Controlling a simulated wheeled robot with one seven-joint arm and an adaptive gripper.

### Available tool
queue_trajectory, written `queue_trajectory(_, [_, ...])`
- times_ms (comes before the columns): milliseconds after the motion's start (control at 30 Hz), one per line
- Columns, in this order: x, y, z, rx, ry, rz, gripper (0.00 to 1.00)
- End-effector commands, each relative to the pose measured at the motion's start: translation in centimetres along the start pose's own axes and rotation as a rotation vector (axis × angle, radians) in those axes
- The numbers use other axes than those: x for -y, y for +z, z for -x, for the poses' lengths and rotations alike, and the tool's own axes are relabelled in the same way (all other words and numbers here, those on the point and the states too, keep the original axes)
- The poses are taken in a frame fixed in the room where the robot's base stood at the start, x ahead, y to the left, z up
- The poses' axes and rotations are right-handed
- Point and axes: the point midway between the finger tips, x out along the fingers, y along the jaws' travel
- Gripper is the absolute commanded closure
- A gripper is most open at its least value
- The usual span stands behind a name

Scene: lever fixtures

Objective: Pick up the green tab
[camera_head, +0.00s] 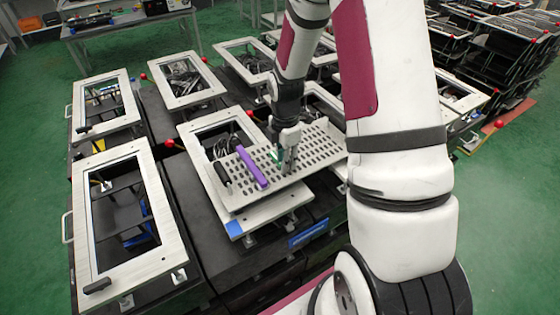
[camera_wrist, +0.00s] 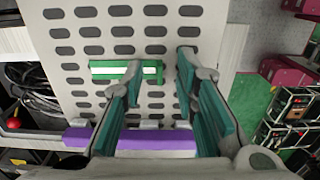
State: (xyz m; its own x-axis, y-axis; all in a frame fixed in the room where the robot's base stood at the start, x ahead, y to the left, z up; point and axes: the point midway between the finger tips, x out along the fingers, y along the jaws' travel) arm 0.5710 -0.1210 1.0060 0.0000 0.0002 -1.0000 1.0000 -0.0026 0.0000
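The green tab (camera_wrist: 149,71) is a flat green bar with a pale stripe. It lies on the perforated grey tray (camera_wrist: 200,22) in the wrist view. My gripper (camera_wrist: 155,68) is open above the tray, with teal-padded fingers. The left finger overlaps the middle of the tab in the picture, and the right finger stands to the right of the tab's end. I cannot tell whether either finger touches it. In the head view my gripper (camera_head: 288,157) points down over the tray (camera_head: 308,152) and partly hides that area.
A purple bar (camera_head: 251,167) and a black handle-like piece (camera_head: 222,173) lie on the tray left of my gripper. Several framed fixtures with red knobs stand around, including a pale frame (camera_head: 81,222) at left. Green floor shows at far left and right.

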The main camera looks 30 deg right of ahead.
Motion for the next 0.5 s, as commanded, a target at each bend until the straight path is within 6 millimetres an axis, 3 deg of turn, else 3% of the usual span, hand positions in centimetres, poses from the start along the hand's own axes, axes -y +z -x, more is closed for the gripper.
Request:
queue_trajectory(233, [-0.01,0.02,-0.25,0.0,0.0,-0.001,0.72])
queue_trajectory(400, [-0.01,0.01,-0.23,0.0,0.0,-0.001,0.98])
queue_trajectory(500, [0.0,0.01,-0.23,0.0,0.0,-0.001,1.0])
